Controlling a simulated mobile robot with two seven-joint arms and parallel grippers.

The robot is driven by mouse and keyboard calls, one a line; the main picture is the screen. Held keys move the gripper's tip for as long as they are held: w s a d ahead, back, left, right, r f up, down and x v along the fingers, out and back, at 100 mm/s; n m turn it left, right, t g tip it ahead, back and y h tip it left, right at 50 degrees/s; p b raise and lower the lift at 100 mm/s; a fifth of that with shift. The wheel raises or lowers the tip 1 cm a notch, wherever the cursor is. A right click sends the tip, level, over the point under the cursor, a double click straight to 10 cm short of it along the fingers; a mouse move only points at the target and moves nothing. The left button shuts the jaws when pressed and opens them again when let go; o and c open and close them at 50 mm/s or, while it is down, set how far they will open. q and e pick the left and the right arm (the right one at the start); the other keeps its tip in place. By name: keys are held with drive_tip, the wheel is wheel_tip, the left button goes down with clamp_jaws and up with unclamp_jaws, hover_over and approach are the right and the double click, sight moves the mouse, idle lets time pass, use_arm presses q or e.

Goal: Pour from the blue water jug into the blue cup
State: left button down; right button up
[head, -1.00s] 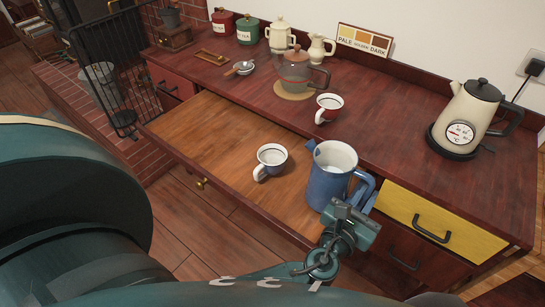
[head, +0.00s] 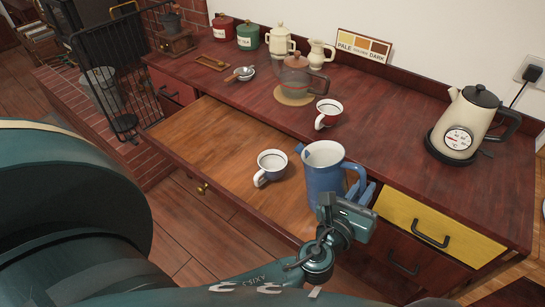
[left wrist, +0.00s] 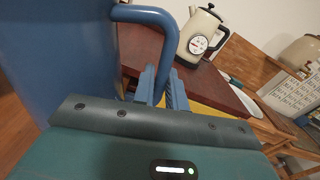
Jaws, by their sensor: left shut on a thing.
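The blue water jug (head: 323,178) is at the right end of the pulled-out drawer surface, roughly upright, its spout toward the upper left. My left gripper (head: 362,192) is shut on its handle, on the jug's right side. In the left wrist view the fingers (left wrist: 160,88) close around the blue handle (left wrist: 148,15), and the jug body (left wrist: 55,50) fills the left side. Whether the jug's base touches the surface is hidden by my gripper. My right gripper is out of view.
The kettle also shows in the left wrist view (left wrist: 203,35). The drawer surface (head: 205,135) left of the cup is clear.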

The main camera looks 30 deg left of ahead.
sight(352, 168)
use_arm(q)
drive_tip(key=shift+w+a+r+n, duration=0.1)
drive_tip(key=shift+a+r+n, duration=0.4)
drive_tip(key=shift+r+n, duration=0.15)
drive_tip(key=shift+a+r+n, duration=0.45)
drive_tip(key=shift+r+n, duration=0.1)
drive_tip(key=shift+r, duration=0.15)
drive_tip(key=shift+w+a+r+n+p, duration=0.1)
drive_tip(key=shift+a+r+n+p, duration=0.05)
drive_tip(key=shift+a+r+n, duration=0.3)
drive_tip(key=shift+a+r+n+p, duration=0.15)
drive_tip(key=shift+a+r+n, duration=0.1)
drive_tip(key=shift+a+n, duration=0.25)
drive_tip(key=shift+a+r+n, duration=0.1)
drive_tip(key=shift+a+n, duration=0.1)
drive_tip(key=shift+n, duration=0.15)
drive_tip(key=shift+a+r+n+b, duration=0.25)
drive_tip(key=shift+a+n, duration=0.2)
drive_tip(key=shift+n, duration=0.25)
drive_tip(key=shift+a+r+n+b, duration=0.1)
drive_tip(key=shift+a+r+n, duration=0.15)
drive_tip(key=shift+a+n, duration=0.35)
drive_tip(key=shift+w+a+r+n+p, duration=0.1)
drive_tip(key=shift+a+r+n+p, duration=0.4)
drive_tip(key=shift+r+n, duration=0.4)
idle(2.1)
